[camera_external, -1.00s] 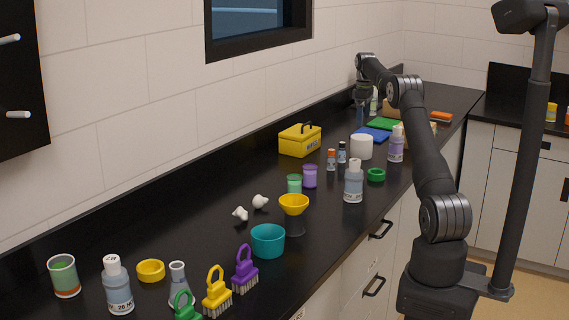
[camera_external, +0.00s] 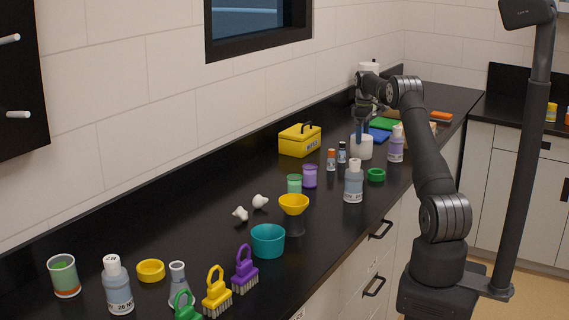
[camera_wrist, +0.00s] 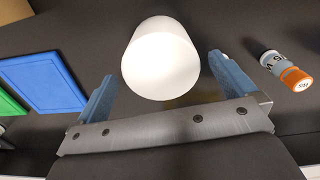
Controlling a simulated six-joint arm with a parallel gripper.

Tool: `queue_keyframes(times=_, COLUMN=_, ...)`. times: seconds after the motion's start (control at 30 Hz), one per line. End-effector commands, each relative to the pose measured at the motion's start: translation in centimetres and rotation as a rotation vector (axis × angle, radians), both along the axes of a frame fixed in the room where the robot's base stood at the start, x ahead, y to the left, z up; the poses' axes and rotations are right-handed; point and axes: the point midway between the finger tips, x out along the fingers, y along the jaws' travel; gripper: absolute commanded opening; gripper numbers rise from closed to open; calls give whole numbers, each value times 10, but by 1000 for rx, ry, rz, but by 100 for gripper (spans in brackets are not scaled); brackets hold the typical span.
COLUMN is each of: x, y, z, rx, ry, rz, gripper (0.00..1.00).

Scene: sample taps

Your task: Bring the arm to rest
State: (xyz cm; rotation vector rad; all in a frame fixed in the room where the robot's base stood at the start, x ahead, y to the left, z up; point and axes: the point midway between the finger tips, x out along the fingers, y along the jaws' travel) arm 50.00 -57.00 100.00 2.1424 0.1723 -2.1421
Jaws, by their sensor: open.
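My arm reaches over the far part of the black counter, with my gripper (camera_external: 361,132) pointing down at a white cylinder (camera_external: 363,148). In the wrist view my gripper (camera_wrist: 165,88) is open, with one blue finger on each side of the white cylinder (camera_wrist: 160,60). Gaps show between the fingers and the cylinder. I cannot tell how far above the counter the fingertips are.
A blue board (camera_wrist: 42,82) and a green board (camera_wrist: 10,104) lie left of the cylinder in the wrist view. An orange-capped vial (camera_wrist: 288,70) is at right.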

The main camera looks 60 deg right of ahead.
Motion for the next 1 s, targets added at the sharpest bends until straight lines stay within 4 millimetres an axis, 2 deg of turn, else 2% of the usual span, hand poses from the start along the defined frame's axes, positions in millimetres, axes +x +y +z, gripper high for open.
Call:
queue_keyframes(times=0.1, x=-1, y=1, z=-25, rx=3, ry=2, rz=0, gripper=100)
queue_keyframes(times=0.23, x=-1, y=1, z=-48, rx=3, ry=2, rz=0, gripper=100)
queue_keyframes(times=0.3, x=0, y=0, z=-29, rx=-4, ry=-3, rz=0, gripper=100)
queue_keyframes(times=0.5, x=0, y=0, z=-11, rx=-1, ry=-1, rz=0, gripper=100)
queue_keyframes(times=1.0, x=0, y=0, z=-9, rx=1, ry=0, rz=0, gripper=100)
